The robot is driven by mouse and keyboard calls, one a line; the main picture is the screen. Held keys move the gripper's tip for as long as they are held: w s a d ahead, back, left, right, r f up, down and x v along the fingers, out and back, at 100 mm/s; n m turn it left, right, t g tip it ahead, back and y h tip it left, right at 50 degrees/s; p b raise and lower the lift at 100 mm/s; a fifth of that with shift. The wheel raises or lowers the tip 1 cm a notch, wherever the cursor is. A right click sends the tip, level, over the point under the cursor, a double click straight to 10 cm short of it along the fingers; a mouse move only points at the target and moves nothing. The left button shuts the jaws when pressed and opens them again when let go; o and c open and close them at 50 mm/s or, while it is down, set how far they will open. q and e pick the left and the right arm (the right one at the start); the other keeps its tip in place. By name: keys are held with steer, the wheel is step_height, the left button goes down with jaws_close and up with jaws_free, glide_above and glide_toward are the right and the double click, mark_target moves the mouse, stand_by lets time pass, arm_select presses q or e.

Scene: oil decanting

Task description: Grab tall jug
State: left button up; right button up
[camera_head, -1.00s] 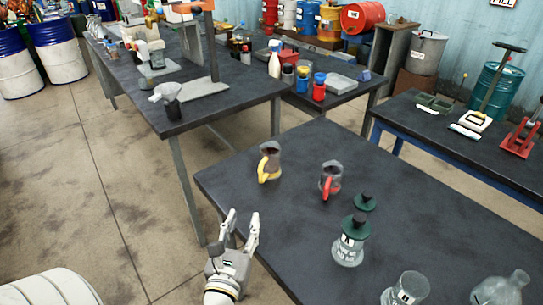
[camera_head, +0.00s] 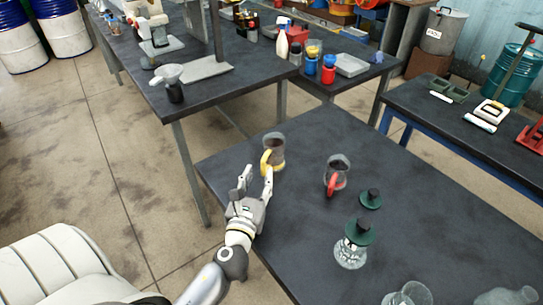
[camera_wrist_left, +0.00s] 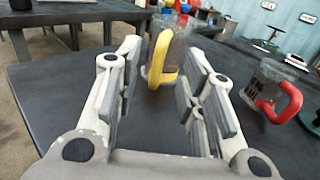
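A grey see-through jug with a yellow handle (camera_head: 276,148) stands upright near the left edge of the dark table. A similar jug with a red handle (camera_head: 337,172) stands to its right. My left gripper (camera_head: 256,177) is open and empty, just in front of the yellow-handled jug. In the left wrist view, the yellow handle (camera_wrist_left: 158,58) shows in the gap at the far end of the fingers, facing the gripper. I cannot tell whether a fingertip touches it. The red-handled jug (camera_wrist_left: 272,90) is outside the fingers to the right. My right gripper is not in view.
A glass jar with a green funnel-like top (camera_head: 351,248), a small green lid (camera_head: 371,199) and clear glassware (camera_head: 408,293) stand on the table's near right part. Another dark table with a white funnel on a dark bottle (camera_head: 169,76) stands behind.

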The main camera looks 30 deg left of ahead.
mark_target(263, 166)
arm_select(q)
steer(key=shift+p+x, duration=0.35)
steer(key=shift+x, duration=1.55)
jaws_close()
